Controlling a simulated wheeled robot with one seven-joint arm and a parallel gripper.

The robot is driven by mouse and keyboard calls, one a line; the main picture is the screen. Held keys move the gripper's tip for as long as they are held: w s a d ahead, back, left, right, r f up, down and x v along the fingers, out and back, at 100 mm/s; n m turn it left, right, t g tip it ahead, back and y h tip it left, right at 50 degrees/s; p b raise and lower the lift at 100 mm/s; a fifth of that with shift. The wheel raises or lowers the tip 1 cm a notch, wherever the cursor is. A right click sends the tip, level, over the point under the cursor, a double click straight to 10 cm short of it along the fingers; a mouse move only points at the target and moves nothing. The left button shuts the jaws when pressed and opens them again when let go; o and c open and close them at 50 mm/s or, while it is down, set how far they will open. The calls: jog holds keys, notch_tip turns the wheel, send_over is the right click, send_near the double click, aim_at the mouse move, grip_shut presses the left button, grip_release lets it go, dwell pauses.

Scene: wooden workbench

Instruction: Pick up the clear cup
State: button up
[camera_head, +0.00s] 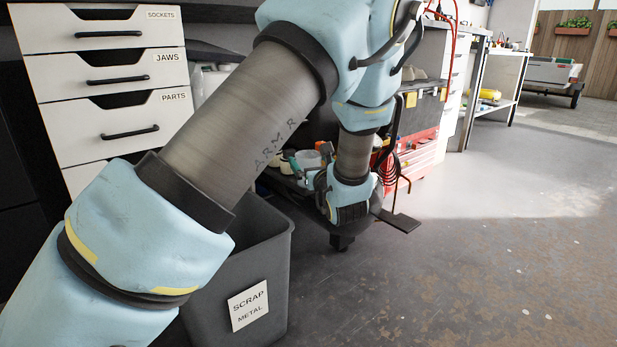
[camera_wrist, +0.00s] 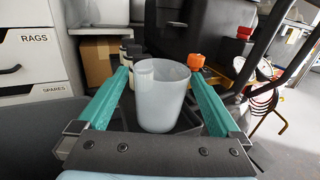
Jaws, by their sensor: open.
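The clear cup (camera_wrist: 161,100) stands upright in the wrist view, a whitish, see-through tumbler with an open top. It stands on a dark surface. My gripper (camera_wrist: 160,76) is open, with one teal finger to the left of the cup and one to the right. The cup is between the fingers, with a visible gap on each side. The gripper's dark palm edge hides the lower front of the scene near the cup's base.
A cardboard box (camera_wrist: 97,62) is farther back. White drawers (camera_head: 112,84) and a scrap metal bin (camera_head: 262,262) stand at left. Open floor (camera_head: 480,260) lies at right.

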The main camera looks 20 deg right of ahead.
aim_at(306, 154)
jog(key=w, duration=0.1)
jog(key=w+b, duration=0.1)
jog(key=w, duration=0.1)
jog(key=w+b, duration=0.1)
jog(key=shift+w+d+f, duration=0.15)
jog(key=shift+w+d, duration=0.05)
jog(key=shift+d, duration=0.15)
jog(key=shift+w+d, duration=0.1)
jog(key=shift+w, duration=0.4)
jog(key=c, duration=1.1)
